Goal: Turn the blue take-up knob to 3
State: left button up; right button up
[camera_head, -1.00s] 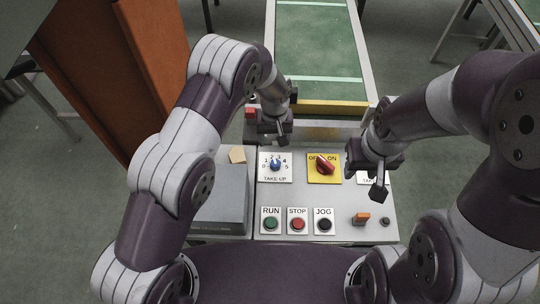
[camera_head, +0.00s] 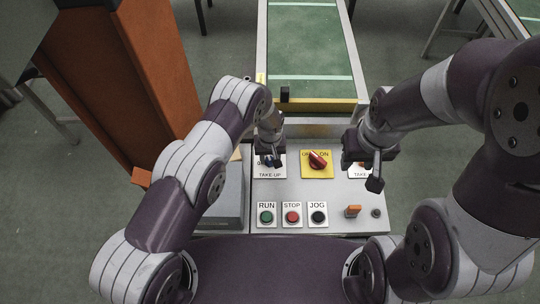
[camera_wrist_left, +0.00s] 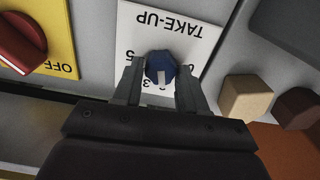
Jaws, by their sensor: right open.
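The blue take-up knob (camera_wrist_left: 160,67) sits on its white TAKE-UP plate (camera_wrist_left: 191,14), which appears upside down in the left wrist view. Its white mark points down in that view, towards the numbers, near the 3. The fingers of my left gripper (camera_wrist_left: 160,82) stand on either side of the knob, very close to it. I cannot tell whether they press on it. In the head view my left gripper (camera_head: 271,157) covers most of the knob and the upper plate. My right gripper (camera_head: 366,172) is open and empty above the panel's right side.
A red switch (camera_head: 318,160) on a yellow OFF/ON plate lies between the grippers. RUN (camera_head: 266,217), STOP (camera_head: 292,217) and JOG (camera_head: 318,217) buttons line the front. An orange toggle (camera_head: 353,210) is at the right. A tan block (camera_wrist_left: 246,97) sits near the left gripper. A green conveyor (camera_head: 310,45) lies behind.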

pick_arm(q)
jog(key=c, duration=0.5)
jog(key=shift+f, duration=0.1)
jog(key=m+b, duration=0.2)
jog(key=b, duration=0.1)
jog(key=shift+f+m+b, duration=0.2)
jog(key=shift+m+b, duration=0.1)
jog(key=shift+m, duration=0.1)
jog(key=m+b, duration=0.2)
jog(key=shift+r+m, duration=0.15)
jog(key=shift+m, duration=0.15)
jog(key=shift+d+r+m+b, duration=0.1)
jog(key=shift+m+b, duration=0.6)
jog(key=shift+m, duration=0.1)
jog(key=o, duration=1.1)
jog(key=shift+c, duration=0.2)
